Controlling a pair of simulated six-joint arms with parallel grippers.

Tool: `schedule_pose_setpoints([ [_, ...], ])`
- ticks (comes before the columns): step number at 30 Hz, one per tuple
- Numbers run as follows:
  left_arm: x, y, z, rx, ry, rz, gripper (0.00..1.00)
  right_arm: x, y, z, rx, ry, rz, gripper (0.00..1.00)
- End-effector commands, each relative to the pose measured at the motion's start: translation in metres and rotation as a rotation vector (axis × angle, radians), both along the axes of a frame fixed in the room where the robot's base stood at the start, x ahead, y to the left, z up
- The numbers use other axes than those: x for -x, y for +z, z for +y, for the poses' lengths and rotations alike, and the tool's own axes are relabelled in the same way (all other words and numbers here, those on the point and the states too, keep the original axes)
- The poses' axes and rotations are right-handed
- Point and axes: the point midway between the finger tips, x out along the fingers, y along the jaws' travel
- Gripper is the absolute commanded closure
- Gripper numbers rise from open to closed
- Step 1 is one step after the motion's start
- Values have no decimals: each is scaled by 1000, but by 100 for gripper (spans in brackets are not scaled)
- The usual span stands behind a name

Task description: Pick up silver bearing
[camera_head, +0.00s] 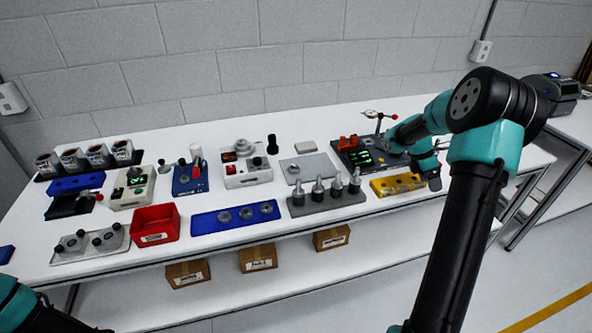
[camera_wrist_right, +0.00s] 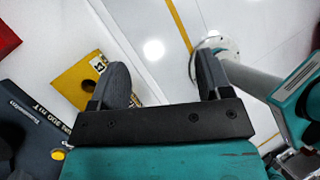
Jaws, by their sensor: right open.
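Several round silver-grey parts that look like bearings are in view. Three sit in a row on a blue tray (camera_head: 206,224) at the front middle of the table, one of them at its centre (camera_head: 246,213). Another silver ring (camera_head: 293,168) lies on a grey plate behind them. I cannot tell which one is the silver bearing. My right gripper (camera_head: 434,178) hangs at the right end of the table, beside the yellow block and far right of the blue tray. In the right wrist view its fingers (camera_wrist_right: 162,84) are apart with nothing between them. My left gripper is out of view.
A yellow block (camera_head: 398,185) is closest to my right gripper; it also shows in the wrist view (camera_wrist_right: 76,83). A grey rack with upright silver tools (camera_head: 326,198), a black device with green displays (camera_head: 368,157) and a red bin (camera_head: 155,222) stand on the white table.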

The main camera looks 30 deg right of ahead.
Motion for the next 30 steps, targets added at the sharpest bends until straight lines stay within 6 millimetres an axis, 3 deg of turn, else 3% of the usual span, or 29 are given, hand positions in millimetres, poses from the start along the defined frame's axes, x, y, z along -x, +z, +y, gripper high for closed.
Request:
schedule_pose_setpoints([
  [1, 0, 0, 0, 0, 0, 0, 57, -29, 4, 11, -12, 29, -29, 29],
  [8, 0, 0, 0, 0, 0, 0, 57, -153, 33, 78, -96, 159, -169, 29],
  [12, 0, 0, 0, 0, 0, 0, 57, -221, 57, 135, -158, 248, -254, 29],
  [18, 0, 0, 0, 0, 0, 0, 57, -301, 94, 231, -261, 385, -368, 29],
  [21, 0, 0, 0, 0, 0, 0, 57, -324, 109, 268, -300, 436, -407, 29],
  [24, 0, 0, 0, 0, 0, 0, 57, -335, 117, 289, -324, 464, -427, 29],
  [30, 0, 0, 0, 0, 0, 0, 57, -338, 119, 295, -333, 471, -434, 29],
])
